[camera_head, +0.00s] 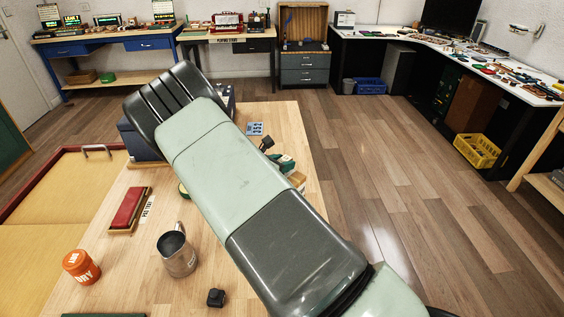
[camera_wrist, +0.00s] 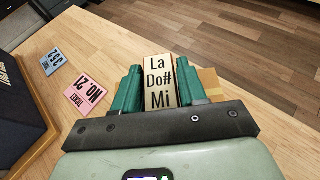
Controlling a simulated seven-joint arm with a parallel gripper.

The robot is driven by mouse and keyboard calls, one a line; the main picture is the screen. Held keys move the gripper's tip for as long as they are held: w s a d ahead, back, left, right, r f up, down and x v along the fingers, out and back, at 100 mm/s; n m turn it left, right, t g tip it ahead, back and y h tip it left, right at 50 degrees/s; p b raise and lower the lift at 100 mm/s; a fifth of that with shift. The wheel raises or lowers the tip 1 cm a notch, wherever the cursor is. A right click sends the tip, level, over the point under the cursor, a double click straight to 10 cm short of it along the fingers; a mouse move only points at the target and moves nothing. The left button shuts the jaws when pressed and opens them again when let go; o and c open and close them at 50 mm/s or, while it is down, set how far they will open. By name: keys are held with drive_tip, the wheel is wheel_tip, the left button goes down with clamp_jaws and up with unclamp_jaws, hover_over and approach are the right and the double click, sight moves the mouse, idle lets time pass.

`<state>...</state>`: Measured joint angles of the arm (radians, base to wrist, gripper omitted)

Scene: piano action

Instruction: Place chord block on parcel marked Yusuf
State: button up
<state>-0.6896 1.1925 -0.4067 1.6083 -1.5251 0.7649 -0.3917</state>
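The chord block (camera_wrist: 160,83) is a pale wooden block printed "La Do# Mi". In the wrist view it sits between the two green fingers of my gripper (camera_wrist: 160,92), with no clear gap on either side. My gripper looks shut on it, over the wooden table (camera_wrist: 245,115). In the head view my arm covers much of the table, and the green fingers (camera_head: 284,163) show near the table's right edge. A plain tan piece (camera_wrist: 210,82) shows partly behind the right finger. No parcel with a readable "Yusuf" mark shows.
A dark blue box (camera_wrist: 20,105) stands left in the wrist view, near a pink ticket (camera_wrist: 80,93) and a blue ticket (camera_wrist: 53,62). On the table are a metal mug (camera_head: 178,252), an orange tin (camera_head: 82,266), a red-topped box (camera_head: 130,208) and a small black object (camera_head: 216,298).

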drive_tip(key=o, duration=0.3)
drive_tip(key=shift+o, duration=0.2)
drive_tip(key=shift+r, duration=0.1)
